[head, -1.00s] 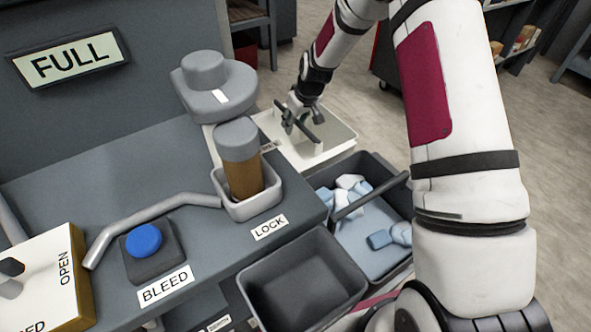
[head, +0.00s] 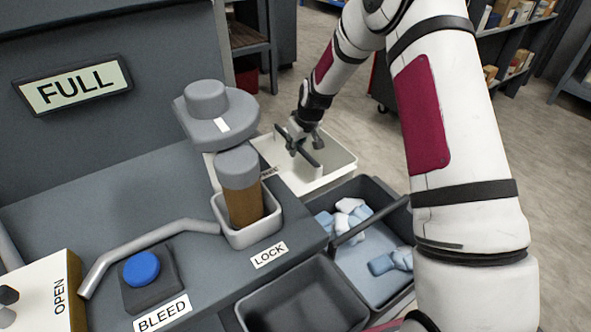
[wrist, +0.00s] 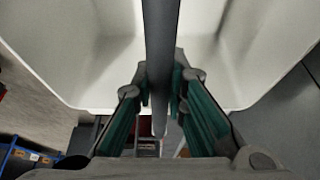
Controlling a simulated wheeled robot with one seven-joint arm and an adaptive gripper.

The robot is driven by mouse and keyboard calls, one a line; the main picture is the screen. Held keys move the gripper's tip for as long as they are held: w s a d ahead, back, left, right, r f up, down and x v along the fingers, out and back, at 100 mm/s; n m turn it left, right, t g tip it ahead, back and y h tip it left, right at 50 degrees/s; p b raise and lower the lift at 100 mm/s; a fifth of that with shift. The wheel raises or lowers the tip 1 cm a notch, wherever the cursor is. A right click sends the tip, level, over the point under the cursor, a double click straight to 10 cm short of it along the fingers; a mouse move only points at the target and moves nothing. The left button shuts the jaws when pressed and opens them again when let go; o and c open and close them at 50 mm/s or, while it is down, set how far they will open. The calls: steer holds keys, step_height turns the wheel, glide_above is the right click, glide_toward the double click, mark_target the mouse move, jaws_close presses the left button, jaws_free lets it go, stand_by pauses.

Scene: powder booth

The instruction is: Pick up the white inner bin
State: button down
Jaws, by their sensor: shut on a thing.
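The white inner bin (head: 341,169) is behind the dark grey bin in the head view and looks empty. It has a dark bar handle (head: 312,160) across its top. My gripper (head: 303,147) is at the middle of this bar and is shut on it. In the wrist view the bar (wrist: 162,45) runs between the green-padded fingers (wrist: 160,105), and the white walls (wrist: 62,65) spread out on both sides. The bin's underside is hidden, so I cannot tell whether it is clear of its support.
A dark grey bin (head: 352,187) with blue and white pieces stands in front, close to the white bin. An empty dark bin (head: 300,300) is nearer. The grey booth counter (head: 120,215) with a lidded brown cylinder (head: 241,190) is at left. Floor is open behind right.

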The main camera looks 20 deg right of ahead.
step_height(320, 180, up, 10)
steer(key=p, duration=0.3)
steer(key=shift+r, duration=0.25)
stand_by(0.6)
steer(key=shift+d, duration=0.15)
stand_by(0.7)
